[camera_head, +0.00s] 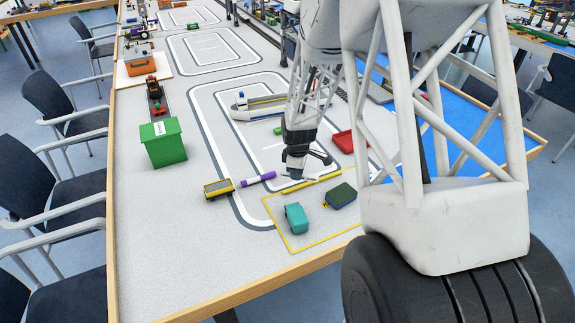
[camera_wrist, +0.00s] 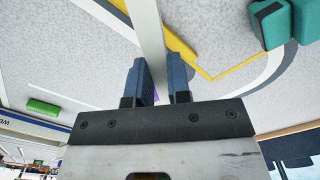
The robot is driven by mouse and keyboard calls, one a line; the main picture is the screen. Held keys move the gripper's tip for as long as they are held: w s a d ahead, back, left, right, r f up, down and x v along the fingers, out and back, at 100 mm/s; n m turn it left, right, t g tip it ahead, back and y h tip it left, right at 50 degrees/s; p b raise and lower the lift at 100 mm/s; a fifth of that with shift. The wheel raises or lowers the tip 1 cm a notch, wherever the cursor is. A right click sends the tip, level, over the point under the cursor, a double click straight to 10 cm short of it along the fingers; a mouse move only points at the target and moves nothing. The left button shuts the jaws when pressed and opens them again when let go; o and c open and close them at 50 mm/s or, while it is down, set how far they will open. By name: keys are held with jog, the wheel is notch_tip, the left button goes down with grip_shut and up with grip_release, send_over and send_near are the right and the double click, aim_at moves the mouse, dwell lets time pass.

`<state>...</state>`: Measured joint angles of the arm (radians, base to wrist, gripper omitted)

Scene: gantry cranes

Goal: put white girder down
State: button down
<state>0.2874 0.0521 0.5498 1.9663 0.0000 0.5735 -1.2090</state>
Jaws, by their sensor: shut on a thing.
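In the wrist view, the white girder (camera_wrist: 149,35) runs from the top edge down between the two jaws of my gripper (camera_wrist: 163,82). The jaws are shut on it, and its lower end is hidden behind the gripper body. In the head view, my gripper (camera_head: 296,168) is low over the table, close to the yellow-outlined area (camera_head: 277,220). The girder cannot be made out clearly there. The height of the girder above the table is hard to tell.
A teal vehicle (camera_head: 296,218) and a dark green vehicle (camera_head: 341,195) stand inside the yellow outline. The table's left front is clear.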

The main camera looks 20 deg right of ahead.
jog(key=w+a+n, duration=0.2)
jog(key=w, duration=0.3)
jog(key=w+a+n, duration=0.3)
jog(key=w, duration=0.3)
jog(key=w+a+n, duration=0.2)
jog(key=w, duration=0.4)
jog(key=shift+a+r, duration=0.15)
jog(key=shift+a, duration=0.2)
send_over(250, 141)
jog(key=shift+f, duration=0.75)
jog(key=shift+f, duration=1.75)
jog(key=shift+f, duration=0.1)
